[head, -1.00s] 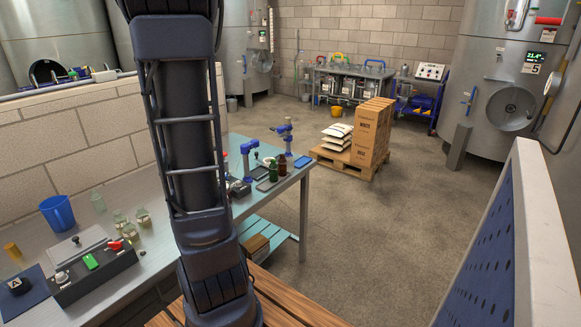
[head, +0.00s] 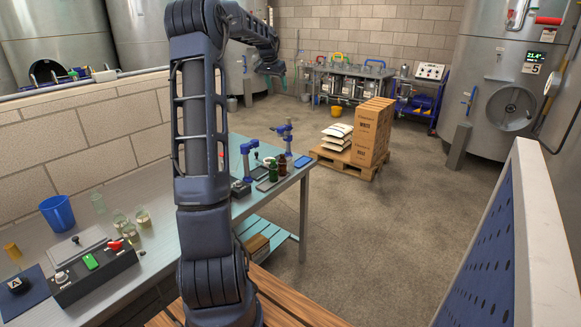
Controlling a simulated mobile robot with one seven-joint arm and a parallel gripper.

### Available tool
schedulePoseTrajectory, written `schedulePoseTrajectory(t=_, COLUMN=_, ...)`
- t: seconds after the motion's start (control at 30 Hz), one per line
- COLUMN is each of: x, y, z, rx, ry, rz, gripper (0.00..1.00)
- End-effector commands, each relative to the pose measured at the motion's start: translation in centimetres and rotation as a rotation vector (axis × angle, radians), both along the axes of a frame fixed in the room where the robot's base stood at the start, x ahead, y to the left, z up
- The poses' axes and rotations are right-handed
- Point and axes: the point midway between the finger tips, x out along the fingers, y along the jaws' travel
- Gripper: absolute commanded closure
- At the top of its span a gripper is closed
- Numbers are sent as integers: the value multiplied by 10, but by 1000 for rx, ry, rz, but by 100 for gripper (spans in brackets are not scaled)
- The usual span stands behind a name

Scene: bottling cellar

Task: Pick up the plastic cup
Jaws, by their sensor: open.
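My gripper (head: 282,76) is at the end of my raised arm, near the top of the view and far from the cup. It is small and dark against the background, and I see nothing held in it. My arm's column hides part of the bench's middle.
Small glass jars (head: 121,221) stand right of the cup. In front are a black control box (head: 95,277) and a yellow cup-like piece (head: 12,251). A perforated blue panel (head: 495,240) rises at right.

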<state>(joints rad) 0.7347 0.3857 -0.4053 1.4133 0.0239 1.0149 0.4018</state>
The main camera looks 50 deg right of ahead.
Motion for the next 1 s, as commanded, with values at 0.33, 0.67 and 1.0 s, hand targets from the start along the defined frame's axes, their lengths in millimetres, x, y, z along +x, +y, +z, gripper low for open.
schedulePoseTrajectory(t=0.33, x=-20, y=-42, z=-15, rx=-15, ry=18, rz=-71, gripper=34)
schedulePoseTrajectory(t=0.67, x=-23, y=-46, z=-77, rx=-13, ry=22, rz=-79, gripper=34)
schedulePoseTrajectory(t=1.0, x=-23, y=-45, z=-204, rx=-11, ry=24, rz=-79, gripper=34)
